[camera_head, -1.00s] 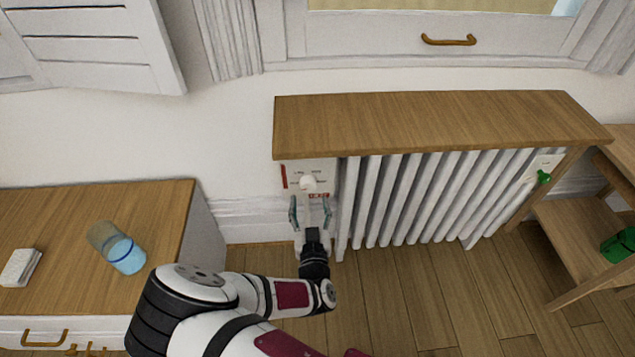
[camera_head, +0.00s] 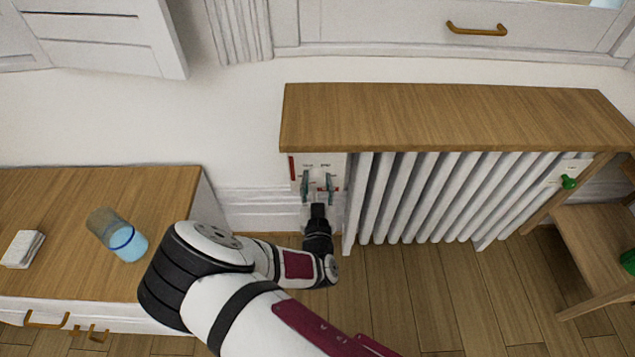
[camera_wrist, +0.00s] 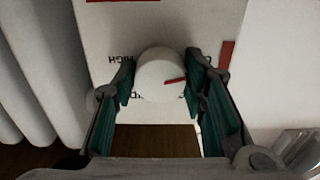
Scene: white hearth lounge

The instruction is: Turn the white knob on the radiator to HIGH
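The white round knob (camera_wrist: 158,76) sits on a white control plate (camera_head: 318,164) at the left end of the radiator (camera_head: 425,195). In the wrist view a red mark on the knob points right, away from the upside-down word HIGH on the left. Lettering on the right is partly hidden by a finger. My gripper (camera_wrist: 161,80) is open, with one teal-padded finger on each side of the knob. The fingertips are very close to its sides; I cannot tell if they touch. In the head view my gripper (camera_head: 318,187) covers much of the knob.
A wooden shelf (camera_head: 440,115) overhangs the radiator. A green knob (camera_head: 568,182) is at its right end.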

